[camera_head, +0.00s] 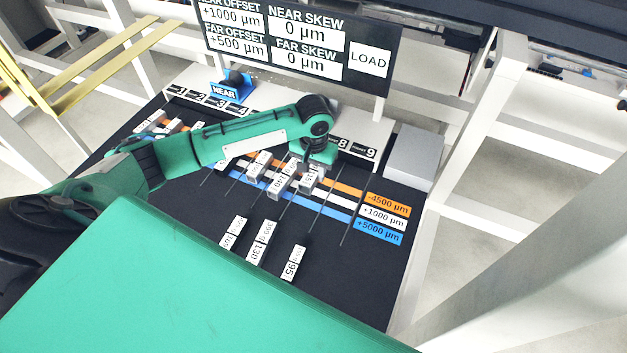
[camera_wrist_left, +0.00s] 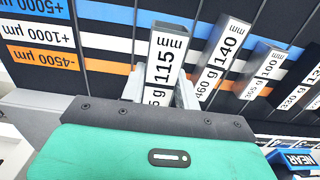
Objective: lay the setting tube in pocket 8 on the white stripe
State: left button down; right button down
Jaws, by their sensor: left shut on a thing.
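My left gripper (camera_head: 316,168) is shut on a grey setting tube with a white label reading 115 mm (camera_head: 308,181). In the left wrist view the tube (camera_wrist_left: 165,62) stands out between the fingertips (camera_wrist_left: 160,92), over the coloured stripes. I cannot tell whether it touches the bed. The white stripe (camera_head: 333,197) runs between the orange stripe (camera_head: 343,187) and the blue stripe (camera_head: 335,211). My right gripper is not in view.
A tube marked 140 (camera_wrist_left: 222,58) lies beside the held one, with more tubes beyond. Several loose tubes (camera_head: 262,243) lie on the dark front bed. Thin dividers separate the lanes. A display (camera_head: 303,45) and a grey box (camera_head: 413,157) stand behind. Lanes toward the stripe labels (camera_head: 383,216) are empty.

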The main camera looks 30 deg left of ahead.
aim_at(313, 171)
pick_arm(q)
jog(key=shift+f+p, duration=0.45)
jog(key=shift+f, duration=2.55)
jog(key=c, duration=1)
grip_release()
jog(key=shift+f, duration=0.1)
jog(key=shift+c, duration=0.2)
notch_tip(313, 171, up, 12)
jog(key=shift+r+b, duration=0.15)
jog(key=shift+b, duration=0.85)
jog(key=shift+s, duration=0.1)
